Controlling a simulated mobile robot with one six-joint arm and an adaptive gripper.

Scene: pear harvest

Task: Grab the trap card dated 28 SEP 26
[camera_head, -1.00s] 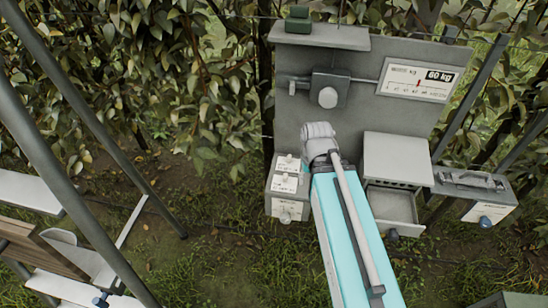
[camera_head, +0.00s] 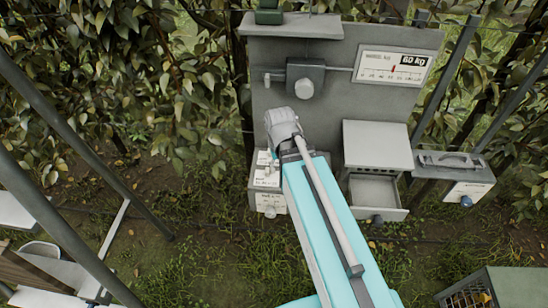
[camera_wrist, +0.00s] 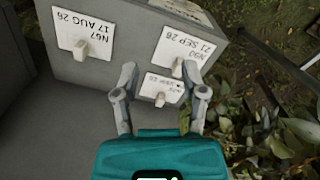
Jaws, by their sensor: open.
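The trap card with a date ending in SEP 26 (camera_wrist: 162,89) hangs on the pale grey box, upside down in the wrist view; its day digits are too blurred to read surely. It has a small knob. My gripper (camera_wrist: 160,76) is open, its two fingers either side of this card with a gap. Two other cards show: N67, 17 AUG 26 (camera_wrist: 84,38) at left, and N90, 21 SEP 26 (camera_wrist: 184,50) at upper right, close to the right finger. In the head view the card box (camera_head: 268,190) is partly hidden by my arm.
A grey back board (camera_head: 330,110) carries a scale dial (camera_head: 392,66). An open drawer (camera_head: 376,190) under a white lid stands right of the box, with a grey case (camera_head: 455,180) beyond. A crate (camera_head: 470,290) is at lower right. Grass lies in front.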

